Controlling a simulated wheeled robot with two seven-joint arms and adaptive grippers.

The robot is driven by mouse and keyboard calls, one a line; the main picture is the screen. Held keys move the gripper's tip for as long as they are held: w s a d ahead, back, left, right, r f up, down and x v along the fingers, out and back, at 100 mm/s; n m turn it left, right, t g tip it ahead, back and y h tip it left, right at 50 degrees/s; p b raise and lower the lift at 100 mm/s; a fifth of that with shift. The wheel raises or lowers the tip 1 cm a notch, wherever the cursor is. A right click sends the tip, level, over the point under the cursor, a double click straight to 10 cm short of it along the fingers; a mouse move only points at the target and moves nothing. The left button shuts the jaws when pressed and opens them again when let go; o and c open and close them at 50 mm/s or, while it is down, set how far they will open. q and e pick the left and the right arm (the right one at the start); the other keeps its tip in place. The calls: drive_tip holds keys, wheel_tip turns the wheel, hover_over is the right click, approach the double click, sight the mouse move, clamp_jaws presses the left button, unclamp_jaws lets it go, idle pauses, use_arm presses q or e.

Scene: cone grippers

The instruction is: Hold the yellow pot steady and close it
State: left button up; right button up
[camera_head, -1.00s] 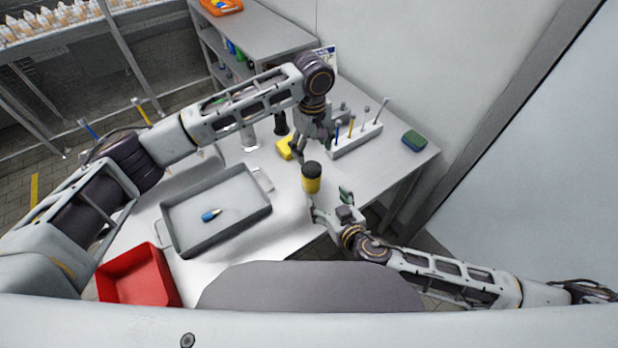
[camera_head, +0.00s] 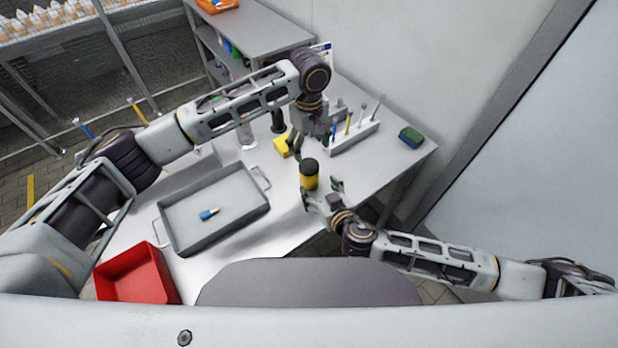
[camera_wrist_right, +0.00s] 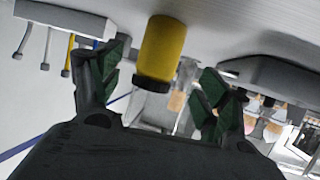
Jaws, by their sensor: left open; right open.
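The yellow pot (camera_head: 309,184) stands upright on the metal table near its front edge, with a black lid (camera_head: 309,165) on its top; whether the lid is fully tight cannot be told. In the right wrist view, which looks upside down, the pot (camera_wrist_right: 163,48) and its black lid (camera_wrist_right: 153,85) lie between the spread fingers. My right gripper (camera_head: 322,192) is open, close to the pot on its near side, with no contact clear. My left gripper (camera_head: 309,142) is open and empty, pointing down behind the pot.
A holder with several upright tools (camera_head: 352,140) and a green-blue sponge (camera_head: 411,136) are to the right. A grey tray (camera_head: 240,207) with a small blue item and a red bin (camera_head: 135,285) are at the left.

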drive_tip(key=shift+x, duration=4.7)
drive_tip(key=shift+c, duration=0.2)
clamp_jaws()
use_arm(q)
drive_tip(key=shift+n, duration=2.2)
drive_tip(key=shift+f, duration=0.1)
